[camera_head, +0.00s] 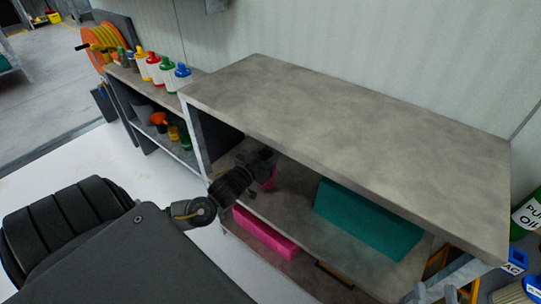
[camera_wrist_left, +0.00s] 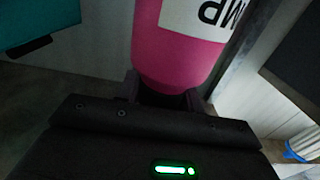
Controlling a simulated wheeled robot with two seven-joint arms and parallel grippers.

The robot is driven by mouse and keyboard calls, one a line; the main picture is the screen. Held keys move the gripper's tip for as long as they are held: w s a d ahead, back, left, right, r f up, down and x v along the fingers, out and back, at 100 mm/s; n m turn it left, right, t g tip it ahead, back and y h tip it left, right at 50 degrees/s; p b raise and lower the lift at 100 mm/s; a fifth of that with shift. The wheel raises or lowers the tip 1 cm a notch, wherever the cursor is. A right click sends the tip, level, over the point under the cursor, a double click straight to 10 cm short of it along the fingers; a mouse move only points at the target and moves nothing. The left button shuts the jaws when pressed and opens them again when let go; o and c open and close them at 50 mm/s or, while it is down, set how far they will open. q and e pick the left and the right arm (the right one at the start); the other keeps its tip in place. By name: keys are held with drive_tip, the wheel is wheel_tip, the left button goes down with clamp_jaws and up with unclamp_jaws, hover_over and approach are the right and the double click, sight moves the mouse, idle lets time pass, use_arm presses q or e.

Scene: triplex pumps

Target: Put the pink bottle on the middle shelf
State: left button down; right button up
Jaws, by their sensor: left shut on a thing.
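The pink bottle (camera_wrist_left: 182,55) with a white label fills the middle of the left wrist view, its label letters upside down. My left gripper (camera_wrist_left: 165,92) is shut on its dark end. In the head view, the visible gripper (camera_head: 262,160) is inside the left part of the shelf unit, with a bit of the pink bottle (camera_head: 269,182) showing beside it. The middle shelf (camera_head: 290,205) is the board under the grey top and is partly hidden by my arm. I cannot tell whether the bottle touches it. No second gripper shows.
A teal box (camera_head: 368,218) stands on the middle shelf, right of the gripper. A pink box (camera_head: 264,232) is on the level below. The unit's grey top (camera_head: 350,130) overhangs the gripper closely. Several bottles (camera_head: 160,70) line the neighbouring shelf at left.

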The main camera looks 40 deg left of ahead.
use_arm(q)
drive_tip(key=shift+f, duration=0.4)
use_arm(e)
drive_tip(key=shift+s+a+r+t+y, duration=0.1)
drive_tip(key=shift+s+r+t+y, duration=0.2)
drive_tip(key=shift+r+y, duration=0.15)
use_arm(q)
drive_tip(key=c, duration=0.9)
unclamp_jaws()
drive_tip(key=shift+f, duration=0.15)
use_arm(e)
drive_tip(key=shift+w+r, duration=0.1)
use_arm(q)
drive_tip(key=s+p, duration=0.2)
drive_tip(key=s, duration=1)
drive_tip(key=shift+d, duration=0.15)
use_arm(e)
drive_tip(key=w+d+f+m+g+h, duration=0.1)
drive_tip(key=d+f+g+h, duration=0.2)
drive_tip(key=f, duration=0.3)
drive_tip(key=shift+w+f+g+h, duration=0.25)
drive_tip(key=shift+f+g+h, duration=0.1)
drive_tip(key=shift+h, duration=0.2)
